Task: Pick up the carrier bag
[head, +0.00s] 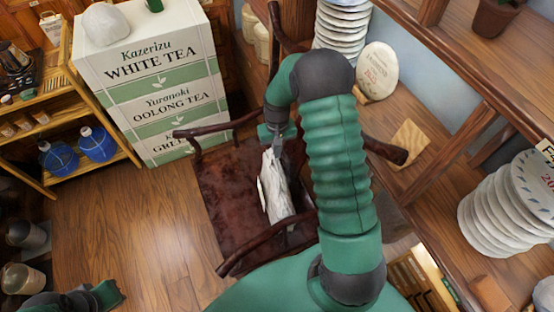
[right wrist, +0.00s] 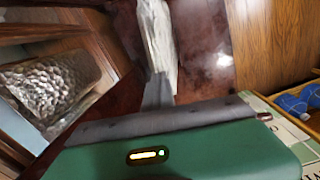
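The white carrier bag (head: 275,190) is narrow and creased, over the dark red seat of a wooden chair (head: 225,190). It also shows at the top of the right wrist view (right wrist: 158,35). My right gripper (head: 279,137) points down at the bag's upper end. In the right wrist view its grey fingers (right wrist: 158,92) are together and meet the bag's near end, so it looks shut on the bag. Whether the bag's underside touches the seat cannot be told. My left gripper does not show clearly.
The chair's curved armrests (head: 262,243) stand close around the bag. A stack of tea boxes (head: 150,80) is behind to the left. Shelves with wrapped tea cakes (head: 510,205) are at the right. A bamboo rack (head: 65,130) holds blue jars. The wooden floor (head: 130,230) at left is clear.

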